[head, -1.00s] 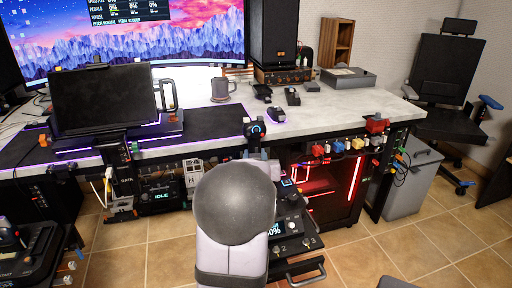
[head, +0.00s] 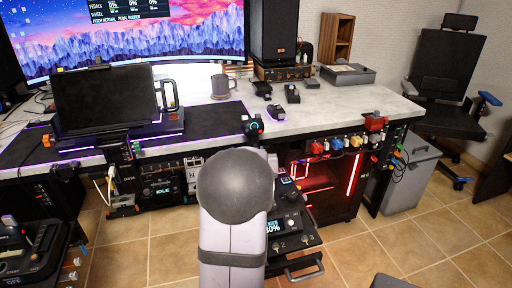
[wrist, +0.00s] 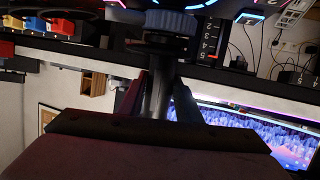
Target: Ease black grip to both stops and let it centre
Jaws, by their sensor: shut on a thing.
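In the wrist view, my gripper (wrist: 158,108) has its two dark fingers on either side of a dark upright grip (wrist: 159,92), and it is shut on it. The grip runs up toward a rounded unit with a blue ridged wheel (wrist: 166,21). The grip's lower end is hidden behind the gripper body. In the head view my own grey arm covers the gripper and the held grip, so I cannot see them there.
A black unit with a blue ring (head: 252,127) stands at the desk's front edge. A small control box (head: 288,224) with a lit display is right of my arm. A laptop-like screen (head: 104,98), a mug (head: 221,87) and coloured knobs (head: 340,146) are nearby.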

